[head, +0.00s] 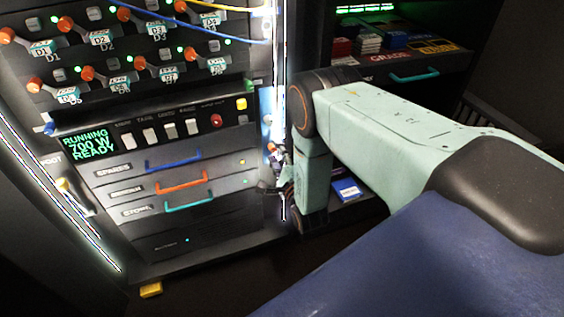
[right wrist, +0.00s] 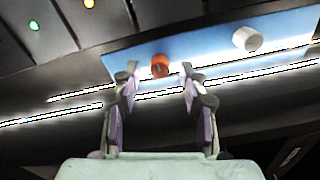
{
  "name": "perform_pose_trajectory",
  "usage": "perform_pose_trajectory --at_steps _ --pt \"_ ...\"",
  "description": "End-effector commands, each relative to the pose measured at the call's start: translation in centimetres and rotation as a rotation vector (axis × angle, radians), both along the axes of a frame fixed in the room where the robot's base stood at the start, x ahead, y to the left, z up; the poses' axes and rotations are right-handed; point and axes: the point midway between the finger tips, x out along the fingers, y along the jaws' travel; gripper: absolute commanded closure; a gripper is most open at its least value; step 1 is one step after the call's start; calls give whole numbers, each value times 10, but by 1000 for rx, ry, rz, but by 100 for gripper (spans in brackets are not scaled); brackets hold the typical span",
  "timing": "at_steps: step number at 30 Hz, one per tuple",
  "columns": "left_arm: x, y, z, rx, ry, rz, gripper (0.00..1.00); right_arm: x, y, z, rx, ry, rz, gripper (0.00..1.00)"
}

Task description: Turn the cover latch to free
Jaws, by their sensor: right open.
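A light blue panel (right wrist: 205,46) crosses the right wrist view and carries a round orange-red knob (right wrist: 160,66) and a white knob (right wrist: 247,38). Neither knob has a readable label, so I cannot tell which is the cover latch. My right gripper (right wrist: 160,88) is open, with its fingers to either side of the orange-red knob in the picture. Contact cannot be made out. In the head view the blue panel (head: 266,104) is a narrow strip at the cabinet's right edge, and my right gripper (head: 277,182) is at its lower end, partly hidden by my arm.
A dark cabinet with several orange-ended levers, a green display (head: 86,145) and drawers with blue (head: 173,160), orange (head: 181,183) and teal (head: 189,202) handles stands left. Shelves with boxes (head: 369,42) are at right. A yellow block (head: 150,289) lies low in front.

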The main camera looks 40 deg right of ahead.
Motion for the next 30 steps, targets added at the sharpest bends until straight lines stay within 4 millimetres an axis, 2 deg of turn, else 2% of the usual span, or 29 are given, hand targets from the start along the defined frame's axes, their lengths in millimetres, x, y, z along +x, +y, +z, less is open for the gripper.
perform_pose_trajectory --at_steps 12,16,21,30 --pt "0 0 0 0 0 0 60 -77 19 -1 1 4 0 56" --pt "0 0 0 0 0 0 60 -96 23 -1 2 3 0 56" --pt "0 0 0 0 0 0 60 -109 27 0 1 0 1 56" --pt "0 0 0 0 0 0 60 -111 27 1 1 -1 0 56"
